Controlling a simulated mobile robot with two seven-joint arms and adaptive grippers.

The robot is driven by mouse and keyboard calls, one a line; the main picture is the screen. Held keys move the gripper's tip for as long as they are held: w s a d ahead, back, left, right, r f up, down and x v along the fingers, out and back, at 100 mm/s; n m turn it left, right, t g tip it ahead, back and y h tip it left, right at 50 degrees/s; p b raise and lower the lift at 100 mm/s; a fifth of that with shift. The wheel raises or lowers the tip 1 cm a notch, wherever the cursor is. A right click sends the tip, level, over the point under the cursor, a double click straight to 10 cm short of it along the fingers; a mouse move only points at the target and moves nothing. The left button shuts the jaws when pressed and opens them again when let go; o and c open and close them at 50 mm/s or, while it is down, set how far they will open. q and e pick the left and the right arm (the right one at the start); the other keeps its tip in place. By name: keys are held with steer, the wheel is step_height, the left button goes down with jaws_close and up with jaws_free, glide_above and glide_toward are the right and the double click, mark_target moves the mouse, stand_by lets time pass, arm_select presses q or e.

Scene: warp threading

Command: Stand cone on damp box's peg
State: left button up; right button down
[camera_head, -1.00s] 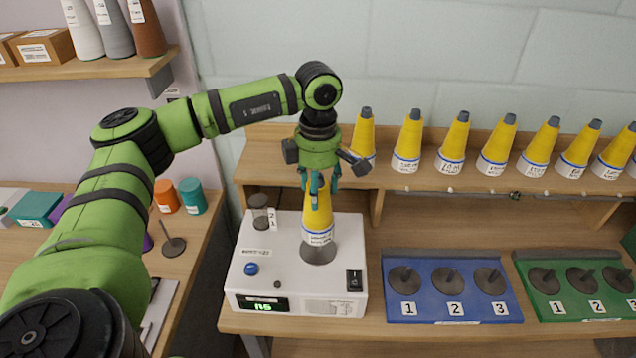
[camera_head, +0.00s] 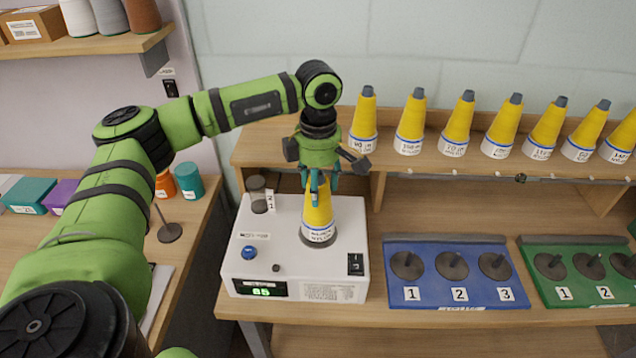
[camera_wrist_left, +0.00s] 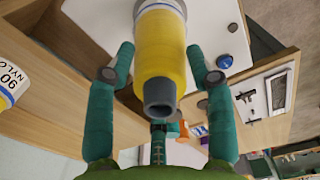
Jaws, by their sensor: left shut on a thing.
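A yellow cone (camera_head: 318,212) with a white label band stands upright at the dark round base on top of the white damp box (camera_head: 345,215). The peg is hidden inside or behind the cone. My left gripper (camera_head: 318,182) points down with its fingers around the cone's upper part, shut on it. In the left wrist view the cone (camera_wrist_left: 160,55) lies between the two teal fingers, its grey tip toward the camera. From the head view the cone's base appears to touch the dark disc. My right gripper is not in view.
Several yellow cones (camera_head: 456,130) stand on the shelf behind. A blue peg board (camera_head: 430,295) and a green peg board (camera_head: 570,295) lie right of the box. A small grey cylinder (camera_head: 258,195) stands on the box's back left. A blue button (camera_head: 249,253) is at its front left.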

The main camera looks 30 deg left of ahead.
arm_select(q)
steer(key=shift+f+b, duration=0.6)
steer(key=shift+f, duration=0.15)
steer(key=shift+r, duration=0.1)
steer(key=o, duration=1)
steer(key=shift+o, duration=0.2)
